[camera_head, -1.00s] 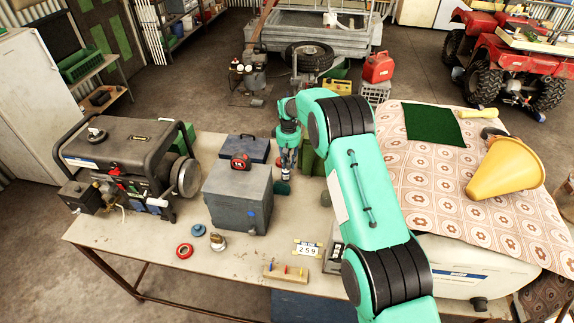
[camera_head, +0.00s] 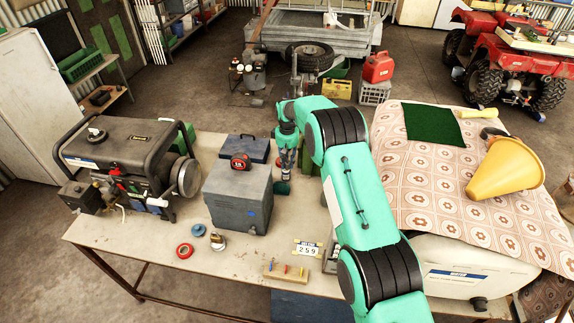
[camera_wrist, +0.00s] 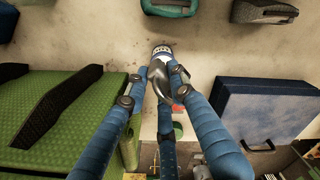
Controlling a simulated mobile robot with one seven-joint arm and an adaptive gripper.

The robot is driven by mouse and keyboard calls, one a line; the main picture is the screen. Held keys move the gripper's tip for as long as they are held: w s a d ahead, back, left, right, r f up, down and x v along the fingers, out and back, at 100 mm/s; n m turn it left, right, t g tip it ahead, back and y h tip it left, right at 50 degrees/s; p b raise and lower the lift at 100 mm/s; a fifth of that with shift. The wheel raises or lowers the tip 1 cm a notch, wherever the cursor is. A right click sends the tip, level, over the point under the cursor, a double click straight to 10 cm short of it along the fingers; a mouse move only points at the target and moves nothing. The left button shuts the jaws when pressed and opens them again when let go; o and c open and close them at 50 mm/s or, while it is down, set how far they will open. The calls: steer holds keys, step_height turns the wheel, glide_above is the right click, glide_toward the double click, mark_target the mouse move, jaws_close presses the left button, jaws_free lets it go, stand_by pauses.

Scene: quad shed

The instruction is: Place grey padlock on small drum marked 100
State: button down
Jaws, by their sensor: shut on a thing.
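My gripper (camera_wrist: 160,75) reaches down beyond the large grey box in the head view (camera_head: 284,172). In the wrist view its blue fingers are closed around a small grey metal thing with a curved part, which looks like the grey padlock (camera_wrist: 158,70). A pale marked band shows at its far end, too small to read. The fingers hide part of it. I cannot make out a small drum marked 100 in either view. A brass-coloured padlock-like thing (camera_head: 217,240) stands at the table's front.
The green container (camera_wrist: 50,110) and blue case (camera_wrist: 275,105) flank my gripper. A dark teal thing (camera_head: 281,187) sits close by. The large grey box (camera_head: 238,195) bears a red tape measure (camera_head: 240,161). A generator (camera_head: 125,160) stands left. Bare table (camera_head: 160,225) shows at front left.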

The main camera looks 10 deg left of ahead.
steer(key=shift+f, duration=0.7)
steer(key=shift+f, duration=0.1)
steer(key=c, duration=1.5)
jaws_free()
step_height(320, 180, up, 12)
steer(key=shift+r, duration=0.1)
